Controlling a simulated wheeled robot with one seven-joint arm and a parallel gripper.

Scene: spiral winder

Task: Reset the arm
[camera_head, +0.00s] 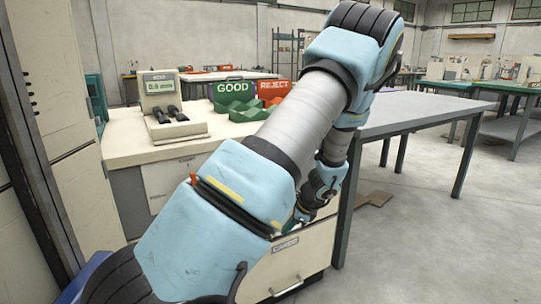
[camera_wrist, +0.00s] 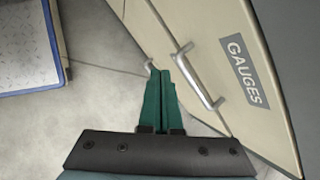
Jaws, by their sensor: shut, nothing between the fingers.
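My arm (camera_head: 310,115) reaches from the lower left up across the head view, then bends down at the far end toward the cabinet front. In the wrist view my gripper (camera_wrist: 163,75) has its two green fingers together with nothing between them. The fingertips are close to the metal handle (camera_wrist: 198,82) of a beige drawer front labelled GAUGES (camera_wrist: 245,72). I cannot tell whether a finger touches the handle. In the head view the fingers are mostly hidden behind my arm.
A bench (camera_head: 125,150) carries a gauge with a display (camera_head: 160,84), a green GOOD bin (camera_head: 233,88) and a red REJECT bin (camera_head: 273,88). A drawer front with a handle (camera_head: 286,287) is below. A grey table (camera_head: 420,108) stands right. Floor (camera_head: 440,245) at right is clear.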

